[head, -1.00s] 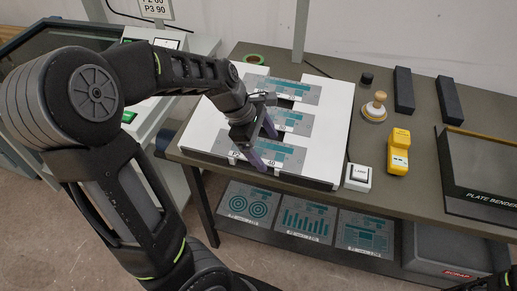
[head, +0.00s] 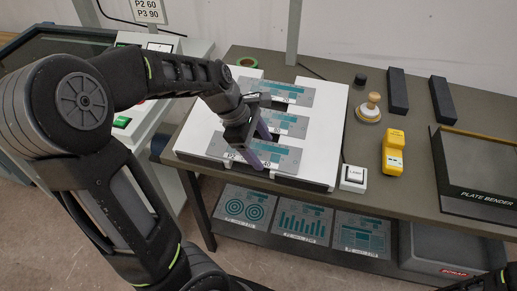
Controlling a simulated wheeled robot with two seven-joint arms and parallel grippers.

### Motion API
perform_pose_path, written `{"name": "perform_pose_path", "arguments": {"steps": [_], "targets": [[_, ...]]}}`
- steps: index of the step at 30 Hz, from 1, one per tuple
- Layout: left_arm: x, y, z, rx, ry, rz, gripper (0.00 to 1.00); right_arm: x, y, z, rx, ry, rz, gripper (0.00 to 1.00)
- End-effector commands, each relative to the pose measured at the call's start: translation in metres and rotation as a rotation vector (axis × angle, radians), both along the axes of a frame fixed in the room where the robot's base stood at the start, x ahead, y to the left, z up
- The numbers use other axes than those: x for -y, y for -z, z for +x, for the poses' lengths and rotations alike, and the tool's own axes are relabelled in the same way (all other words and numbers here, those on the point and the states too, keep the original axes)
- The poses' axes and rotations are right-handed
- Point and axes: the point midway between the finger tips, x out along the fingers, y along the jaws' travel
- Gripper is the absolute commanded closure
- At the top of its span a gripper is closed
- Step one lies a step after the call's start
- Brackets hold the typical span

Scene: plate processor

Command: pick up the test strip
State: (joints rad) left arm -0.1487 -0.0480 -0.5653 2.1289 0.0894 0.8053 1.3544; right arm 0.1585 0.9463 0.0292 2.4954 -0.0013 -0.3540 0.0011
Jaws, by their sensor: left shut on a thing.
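My left gripper (head: 260,146) points down over the front grey plate (head: 273,160) on the white board, its purple fingers near the plate's front edge and white labels. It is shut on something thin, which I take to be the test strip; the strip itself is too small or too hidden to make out. Two more grey-and-teal plates, a middle one (head: 290,124) and a back one (head: 293,95), lie behind it. My right gripper is not in view.
The white board (head: 325,140) lies on a dark table. To its right stand a small white button box (head: 353,178), a yellow handheld device (head: 393,153), a wooden-handled stamp (head: 370,108), dark blocks (head: 398,91) and a plate bender (head: 478,185). More plates lie on the lower shelf.

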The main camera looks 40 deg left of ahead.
Motion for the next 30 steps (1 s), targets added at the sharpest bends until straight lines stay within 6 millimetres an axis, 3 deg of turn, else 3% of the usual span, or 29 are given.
{"name": "perform_pose_path", "arguments": {"steps": [15,30], "targets": [[-0.001,-0.086,0.0,0.001,-0.002,0.0,0.66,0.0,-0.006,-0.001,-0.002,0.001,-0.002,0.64],[0.0,-0.093,0.0,0.001,-0.001,0.0,0.66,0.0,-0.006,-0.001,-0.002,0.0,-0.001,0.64]]}}
